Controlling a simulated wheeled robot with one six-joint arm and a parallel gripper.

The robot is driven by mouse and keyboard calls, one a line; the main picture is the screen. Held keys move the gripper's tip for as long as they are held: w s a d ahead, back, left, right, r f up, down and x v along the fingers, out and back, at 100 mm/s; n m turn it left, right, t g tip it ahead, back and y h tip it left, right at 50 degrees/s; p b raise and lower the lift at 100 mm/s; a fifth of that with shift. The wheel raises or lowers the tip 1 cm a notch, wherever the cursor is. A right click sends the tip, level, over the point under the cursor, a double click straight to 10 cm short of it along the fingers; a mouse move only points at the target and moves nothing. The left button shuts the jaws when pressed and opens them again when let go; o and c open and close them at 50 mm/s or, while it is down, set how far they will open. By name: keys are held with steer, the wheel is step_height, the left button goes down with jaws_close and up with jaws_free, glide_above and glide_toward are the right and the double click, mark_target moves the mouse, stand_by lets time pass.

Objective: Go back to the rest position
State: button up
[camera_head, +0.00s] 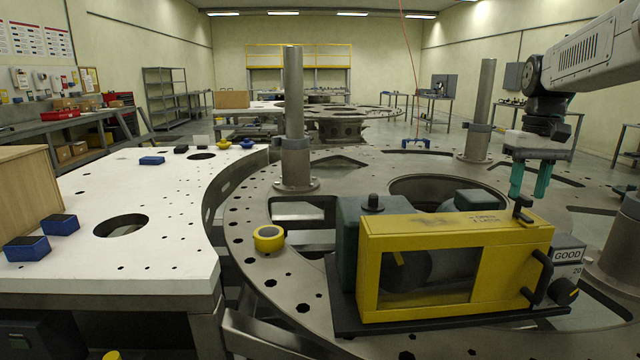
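My gripper (529,192) is at the right of the head view, hanging from my arm with its two teal fingers pointing down. The fingers stand apart with a gap between them, and I see nothing held there. The gripper appears above or behind the right end of a yellow-framed machine (400,232). A black latch (522,208) on the machine's top shows just below the fingertips. I cannot tell whether the fingers touch it.
The machine stands on a round metal turret plate (330,165) with holes. Metal posts (294,120) rise from the plate. A yellow roll (269,238) lies left of the machine. A white table (110,265) at left holds blue boxes (60,223). Space above the plate's middle is free.

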steer(key=s+a+f, duration=0.3)
steer(key=s+a, duration=0.2)
steer(key=s, duration=0.5)
steer(key=s+a+f+t, duration=0.1)
steer(key=s+a+f, duration=0.2)
steer(key=s+a, duration=0.3)
steer(key=s+a+f+n+t, duration=0.1)
steer(key=s+a+f, duration=0.3)
steer(key=s, duration=1)
steer(key=shift+s+a, duration=0.4)
steer(key=shift+a, duration=0.5)
